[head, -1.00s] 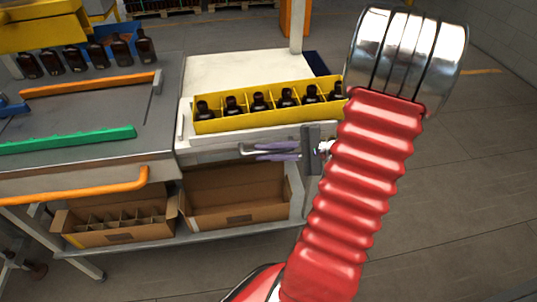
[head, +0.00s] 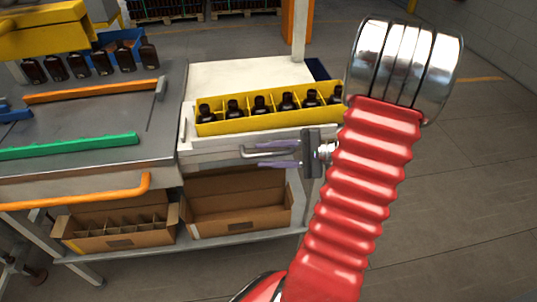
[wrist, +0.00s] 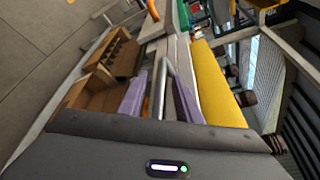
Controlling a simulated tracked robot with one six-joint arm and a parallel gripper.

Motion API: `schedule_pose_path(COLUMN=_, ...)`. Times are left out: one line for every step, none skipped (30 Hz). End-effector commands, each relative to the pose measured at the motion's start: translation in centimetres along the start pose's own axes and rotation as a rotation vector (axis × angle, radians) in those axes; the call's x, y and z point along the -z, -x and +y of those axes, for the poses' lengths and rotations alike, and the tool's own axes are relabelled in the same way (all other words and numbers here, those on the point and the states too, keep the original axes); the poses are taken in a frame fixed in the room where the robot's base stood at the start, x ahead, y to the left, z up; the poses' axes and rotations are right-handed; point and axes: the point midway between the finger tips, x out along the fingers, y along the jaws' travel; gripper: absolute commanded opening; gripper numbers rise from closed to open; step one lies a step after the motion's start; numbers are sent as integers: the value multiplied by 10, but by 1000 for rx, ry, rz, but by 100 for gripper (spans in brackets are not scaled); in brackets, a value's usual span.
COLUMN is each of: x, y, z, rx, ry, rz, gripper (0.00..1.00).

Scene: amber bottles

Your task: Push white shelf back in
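The white shelf (head: 190,135) holds a yellow crate (head: 218,126) of dark bottles and sits to the right of the grey worktable. Its silver handle (head: 262,153) is on the front face. My gripper (head: 273,154) is in front of the shelf, with one purple finger above the handle and one below. The fingers are apart and the handle lies between them; I cannot tell whether either touches it. The wrist view shows the handle bar (wrist: 159,82) between the two spread fingers, with the yellow crate (wrist: 210,85) to the right.
The grey worktable (head: 60,115) at left has green and orange rails, a row of dark bottles and an orange front bar (head: 100,192). Cardboard boxes (head: 240,208) stand on the lower rack under the shelf. Open floor lies to the right.

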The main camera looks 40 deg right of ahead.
Motion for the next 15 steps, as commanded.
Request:
schedule_pose_path(x=0, y=2, z=0, rx=1, ry=0, rz=1, gripper=31)
schedule_pose_path(x=0, y=4, z=0, rx=1, ry=0, rz=1, gripper=31)
schedule_pose_path(x=0, y=6, z=0, rx=1, ry=0, rz=2, gripper=31)
schedule_pose_path(x=0, y=9, z=0, rx=1, ry=0, rz=2, gripper=31)
schedule_pose_path(x=1, y=12, z=0, rx=1, ry=0, rz=2, gripper=31)
schedule_pose_path(x=1, y=16, z=0, rx=1, ry=1, rz=3, gripper=31)
schedule_pose_path(x=1, y=19, z=0, rx=2, ry=1, rz=3, gripper=31)
schedule_pose_path(x=1, y=23, z=0, rx=2, ry=1, rz=3, gripper=31)
schedule_pose_path(x=1, y=29, z=0, rx=1, ry=1, rz=3, gripper=31)
schedule_pose_path(x=1, y=34, z=0, rx=1, ry=1, rz=3, gripper=31)
schedule_pose_path(x=1, y=39, z=0, rx=2, ry=1, rz=4, gripper=31)
schedule_pose_path(x=1, y=45, z=0, rx=2, ry=1, rz=4, gripper=31)
schedule_pose_path(x=1, y=50, z=0, rx=2, ry=1, rz=3, gripper=31)
schedule_pose_path(x=1, y=55, z=0, rx=2, ry=0, rz=4, gripper=31)
schedule_pose_path(x=1, y=62, z=0, rx=1, ry=0, rz=4, gripper=31)
